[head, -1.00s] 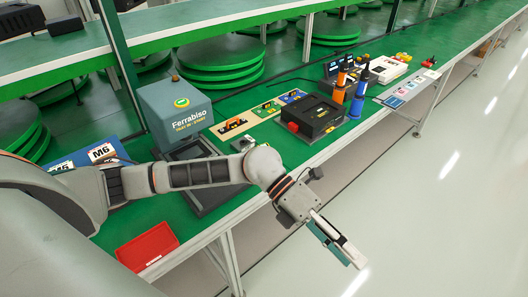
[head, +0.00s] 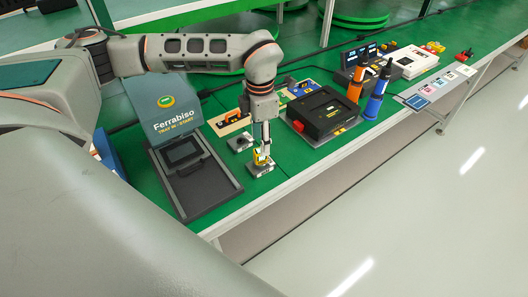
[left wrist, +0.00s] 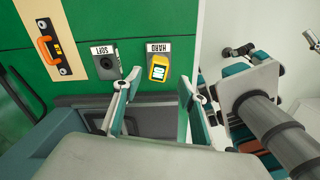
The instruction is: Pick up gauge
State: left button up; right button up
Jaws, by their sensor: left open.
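The gauge (left wrist: 159,68) is a small yellow device with a display, sitting on a grey pad (left wrist: 154,46) labelled HARD in the left wrist view. In the head view the gauge (head: 262,157) shows at the front part of the green bench, partly hidden by the fingers. My left gripper (head: 263,148) points down over it.
A block labelled SOFT (left wrist: 109,64) stands close beside the HARD pad. A grey tray (head: 204,186) lies to the left, before the Ferrabiso box (head: 165,105). A black case (head: 322,117) and orange (head: 355,85) and blue (head: 376,98) upright tools stand to the right.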

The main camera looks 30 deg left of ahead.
aim_at(260, 157)
pick_arm(q)
jog(key=shift+s+f, duration=0.2)
jog(key=shift+f, duration=0.65)
jog(key=shift+w+a+f, duration=0.1)
jog(key=shift+w+f, duration=0.05)
jog(key=shift+f, duration=1)
jog(key=shift+w+f, duration=0.1)
jog(key=shift+f, duration=1)
